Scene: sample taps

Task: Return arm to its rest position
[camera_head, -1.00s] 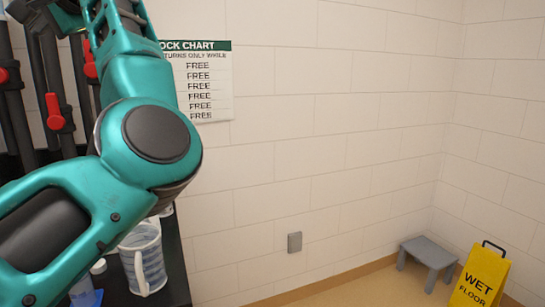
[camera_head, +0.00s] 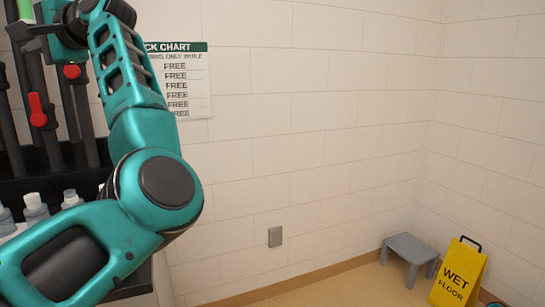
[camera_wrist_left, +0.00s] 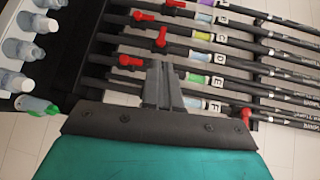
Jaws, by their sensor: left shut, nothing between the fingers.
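My left arm crosses the left side of the head view, rising from the lower left to a bent elbow and on up to the top left. My left gripper (camera_head: 22,32) shows small and dark at the top left edge, in front of the black pipes. In the left wrist view my left gripper (camera_wrist_left: 161,72) has its two fingers together with nothing between them. Behind the fingers is a rack of dark pipes (camera_wrist_left: 240,62) with red tap handles (camera_wrist_left: 132,61) and lettered coloured bands. My right gripper is out of view.
Several capped bottles (camera_head: 36,207) stand at the left, partly behind my arm; they also show in the wrist view (camera_wrist_left: 30,50). A chart (camera_head: 186,88) hangs on the wall. A grey stool (camera_head: 410,250) and a yellow wet-floor sign (camera_head: 459,274) stand at the right.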

